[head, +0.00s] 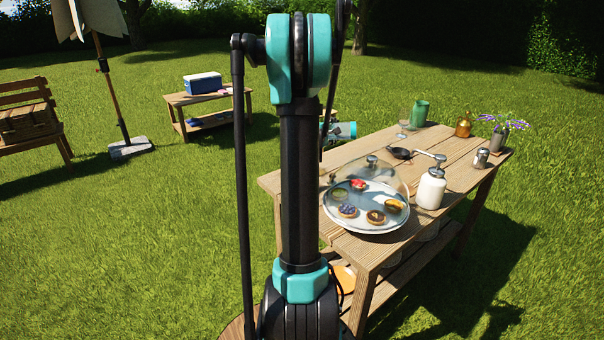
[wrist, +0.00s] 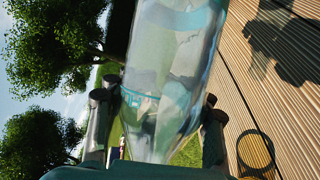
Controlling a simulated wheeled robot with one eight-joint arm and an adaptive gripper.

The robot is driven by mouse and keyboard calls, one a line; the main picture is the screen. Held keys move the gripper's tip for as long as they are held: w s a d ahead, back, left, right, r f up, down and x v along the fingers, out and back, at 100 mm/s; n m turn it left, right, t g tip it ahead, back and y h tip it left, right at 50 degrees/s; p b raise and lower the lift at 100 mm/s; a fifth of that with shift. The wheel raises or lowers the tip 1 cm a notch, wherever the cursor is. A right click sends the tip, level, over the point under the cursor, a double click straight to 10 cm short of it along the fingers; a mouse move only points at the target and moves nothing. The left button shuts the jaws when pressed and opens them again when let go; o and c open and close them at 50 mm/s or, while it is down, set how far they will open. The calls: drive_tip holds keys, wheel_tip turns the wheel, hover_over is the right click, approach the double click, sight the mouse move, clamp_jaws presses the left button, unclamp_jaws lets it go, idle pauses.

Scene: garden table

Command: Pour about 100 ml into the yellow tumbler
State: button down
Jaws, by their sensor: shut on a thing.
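A clear, see-through vessel (wrist: 172,75) fills the middle of the wrist view, with a teal band or print near its lower part. My gripper (wrist: 158,125) is shut on it, one finger on each side. The wrist view is rolled, with the tabletop on the right and trees on the left, so the vessel lies well tilted, roughly on its side, above the table. I cannot tell the liquid level or whether any flows.
The wooden table (head: 365,248) bears a domed tray (head: 353,222) of tarts, a white pump bottle (head: 431,189), a dark pan (head: 399,153), a stemmed glass (head: 404,117), a green vessel (head: 419,113), an amber jar (head: 464,125), a metal shaker (head: 481,158) and a flower pot (head: 498,140).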

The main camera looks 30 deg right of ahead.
drive_tip(key=shift+r+n+h, duration=0.3)
drive_tip(key=shift+r+n, duration=0.1)
drive_tip(key=shift+r, duration=0.2)
idle(0.6)
